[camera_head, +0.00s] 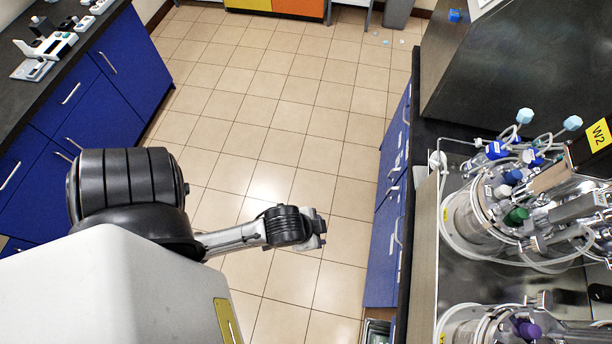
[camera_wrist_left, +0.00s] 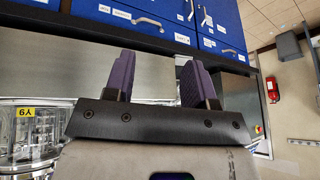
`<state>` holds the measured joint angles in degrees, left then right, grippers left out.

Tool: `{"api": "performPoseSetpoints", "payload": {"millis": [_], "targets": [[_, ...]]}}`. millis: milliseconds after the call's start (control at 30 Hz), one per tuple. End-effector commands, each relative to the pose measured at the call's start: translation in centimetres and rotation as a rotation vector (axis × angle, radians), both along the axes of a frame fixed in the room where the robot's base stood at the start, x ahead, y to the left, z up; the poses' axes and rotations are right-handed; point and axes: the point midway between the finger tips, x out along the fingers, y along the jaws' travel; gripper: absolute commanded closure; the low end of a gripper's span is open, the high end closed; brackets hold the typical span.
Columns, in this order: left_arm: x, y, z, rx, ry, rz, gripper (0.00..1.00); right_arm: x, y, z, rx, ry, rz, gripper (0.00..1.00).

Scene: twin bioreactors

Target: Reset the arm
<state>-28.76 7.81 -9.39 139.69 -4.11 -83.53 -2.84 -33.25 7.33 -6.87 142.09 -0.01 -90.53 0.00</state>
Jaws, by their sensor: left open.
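My left arm reaches in from the left in the head view, out over the tiled floor. Its wrist end and left gripper (camera_head: 318,230) hang in the open aisle, left of the right-hand bench and apart from it. The fingers are too small to make out there. In the left wrist view, the left gripper's two purple fingers (camera_wrist_left: 157,80) stand well apart with nothing between them. My right gripper is in neither view.
A glass bioreactor (camera_head: 475,222) with tubing stands on the right bench near a yellow W2 label (camera_head: 598,135). A second vessel (camera_head: 490,328) is partly cut off below. Blue cabinets (camera_head: 125,60) line the left. A fire extinguisher (camera_wrist_left: 272,89) shows in the wrist view.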

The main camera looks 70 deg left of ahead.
Motion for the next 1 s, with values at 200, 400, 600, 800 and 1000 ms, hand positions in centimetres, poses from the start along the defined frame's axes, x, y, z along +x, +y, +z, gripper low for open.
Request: {"api": "performPoseSetpoints", "payload": {"millis": [200,400,600,800,1000], "targets": [[-4.3,0.4,-0.7,-0.061,0.156,0.072,0.49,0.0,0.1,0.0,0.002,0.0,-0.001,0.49],[-4.6,0.4,-0.8,-0.065,0.167,0.078,0.49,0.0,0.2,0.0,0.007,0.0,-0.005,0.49],[-4.6,0.4,-0.5,-0.064,0.166,0.076,0.49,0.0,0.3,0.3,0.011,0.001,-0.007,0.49],[-4.6,0.4,1.8,-0.063,0.165,0.075,0.49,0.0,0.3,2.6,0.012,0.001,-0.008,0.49],[-4.6,0.4,6.4,-0.063,0.165,0.075,0.49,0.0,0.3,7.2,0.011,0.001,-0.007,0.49]]}}
